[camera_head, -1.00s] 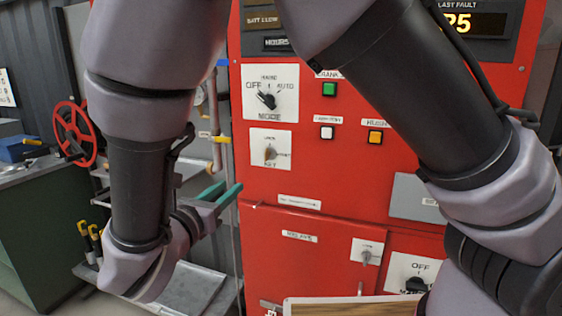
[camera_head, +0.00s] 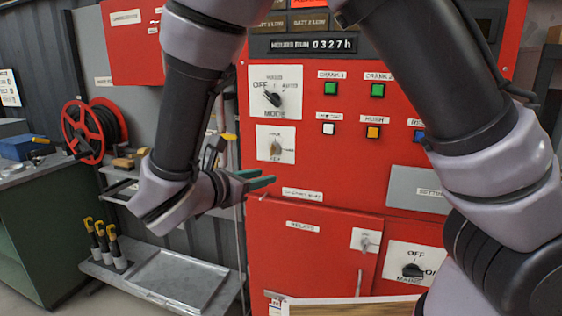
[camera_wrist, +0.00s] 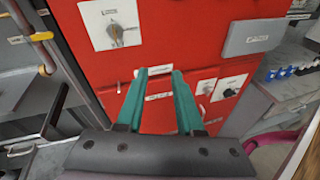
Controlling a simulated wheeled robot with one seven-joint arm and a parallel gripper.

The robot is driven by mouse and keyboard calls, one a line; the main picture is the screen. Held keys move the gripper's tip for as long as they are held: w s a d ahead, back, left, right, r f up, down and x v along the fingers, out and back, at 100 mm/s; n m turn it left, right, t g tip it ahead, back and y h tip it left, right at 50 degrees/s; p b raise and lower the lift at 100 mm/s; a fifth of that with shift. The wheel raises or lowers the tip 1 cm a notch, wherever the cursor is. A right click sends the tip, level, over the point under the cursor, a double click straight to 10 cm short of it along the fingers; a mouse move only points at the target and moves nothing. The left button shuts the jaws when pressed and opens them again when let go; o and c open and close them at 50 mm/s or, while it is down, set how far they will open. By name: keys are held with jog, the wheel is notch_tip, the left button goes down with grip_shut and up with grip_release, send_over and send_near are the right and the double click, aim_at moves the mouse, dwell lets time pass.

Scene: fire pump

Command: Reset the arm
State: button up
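My gripper (camera_head: 258,180) shows in the head view with its teal fingers in front of the red fire pump cabinet (camera_head: 328,178), left of the middle. In the wrist view my gripper (camera_wrist: 158,72) has its two teal fingers apart with nothing between them, pointing at the cabinet front. The fingers look apart from the key switch (camera_wrist: 116,34), which sits up and left of them. My arm is bent across the head view and hides parts of the panel's upper left and right.
The mode knob (camera_head: 272,99), key switch (camera_head: 276,146) and main switch (camera_head: 412,270) stick out of the cabinet. A grey shelf (camera_head: 180,280) with yellow-topped tools (camera_head: 104,245) stands left. A red hose reel (camera_head: 84,132) and green bench (camera_head: 40,225) are farther left.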

jog(key=w+d+r+m+g+y, duration=0.1)
jog(key=d+r+m+g, duration=0.1)
jog(key=d+m+g, duration=0.65)
jog(key=w+d+r+m+g+y, duration=0.1)
jog(key=d+r+m+g+y, duration=0.15)
jog(key=d+m, duration=0.6)
jog(key=s+d+r+m+t+y, duration=0.5)
jog(key=d+r+m+y, duration=0.2)
jog(key=d+r+m, duration=0.5)
jog(key=m, duration=0.3)
jog(key=shift+s+d, duration=0.2)
jog(key=shift+d, duration=0.05)
